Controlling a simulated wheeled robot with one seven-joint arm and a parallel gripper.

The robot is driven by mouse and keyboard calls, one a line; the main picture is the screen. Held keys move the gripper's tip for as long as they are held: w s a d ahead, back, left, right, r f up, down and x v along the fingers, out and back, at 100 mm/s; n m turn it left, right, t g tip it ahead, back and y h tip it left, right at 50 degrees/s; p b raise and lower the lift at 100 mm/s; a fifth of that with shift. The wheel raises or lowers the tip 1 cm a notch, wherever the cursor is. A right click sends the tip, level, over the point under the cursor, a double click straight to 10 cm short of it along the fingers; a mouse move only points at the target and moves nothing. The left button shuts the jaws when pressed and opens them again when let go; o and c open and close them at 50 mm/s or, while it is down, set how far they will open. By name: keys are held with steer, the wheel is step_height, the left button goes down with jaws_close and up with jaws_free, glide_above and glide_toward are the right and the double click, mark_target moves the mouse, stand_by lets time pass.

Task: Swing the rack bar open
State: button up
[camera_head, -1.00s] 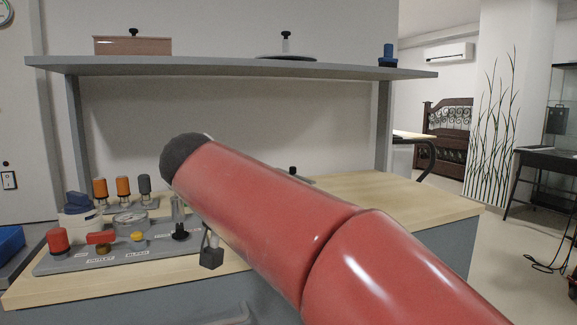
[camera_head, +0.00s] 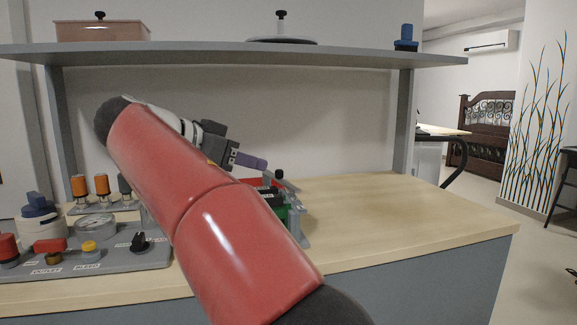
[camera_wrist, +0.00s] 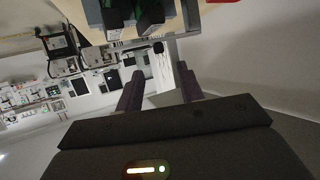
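The rack (camera_head: 300,225) stands on the worktop, right of my arm, with green and red items in it, partly hidden by my arm. A grey bar (camera_head: 288,183) with a dark knob (camera_head: 279,174) runs along its top. In the wrist view, the rack's grey edge (camera_wrist: 185,37) crosses the upper part, with a dark knob (camera_wrist: 158,47) near the middle. My gripper (camera_head: 265,163) has purple fingers and is just left of the knob in the head view. In the wrist view my gripper (camera_wrist: 161,73) has its fingers apart, with nothing between them. I cannot tell whether it touches the bar.
A grey panel (camera_head: 120,262) with valves and a gauge lies left on the worktop (camera_head: 400,215). The worktop's right side is clear.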

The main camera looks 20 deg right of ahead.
mark_target(278, 170)
steer(key=x, duration=0.7)
steer(key=shift+f, duration=0.1)
jaws_close()
